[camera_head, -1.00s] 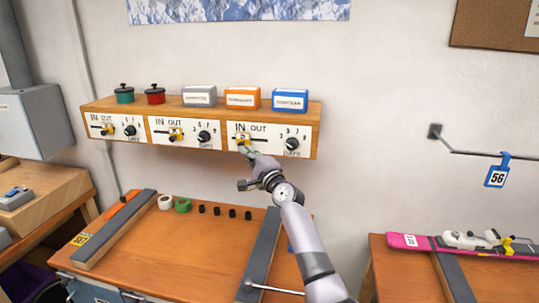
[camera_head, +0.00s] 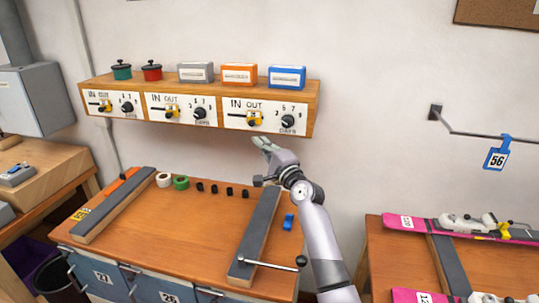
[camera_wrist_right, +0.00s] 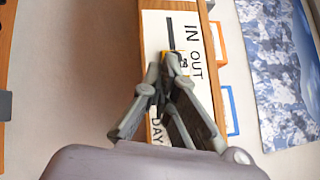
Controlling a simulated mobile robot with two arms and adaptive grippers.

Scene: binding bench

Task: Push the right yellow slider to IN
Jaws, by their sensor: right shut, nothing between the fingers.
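The right yellow slider (camera_head: 254,118) sits under the word OUT on the right white panel (camera_head: 284,106), at the right end of its slot. The bare slot runs left of it under IN. In the wrist view the slider (camera_wrist_right: 181,57) shows beside OUT, just beyond my fingertips and partly covered by them. My right gripper (camera_head: 262,142) is below the panel and in front of the wall, apart from the slider. Its fingers are shut and empty, as the wrist view also shows (camera_wrist_right: 165,88). My left gripper is not in view.
Dials, such as the black knob (camera_head: 288,121), sit right of each slider. Pots and boxes, including the blue box (camera_head: 287,77), stand on the shelf. The workbench (camera_head: 190,225) below holds tape rolls and grey-topped rails. Wall space under the shelf is free.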

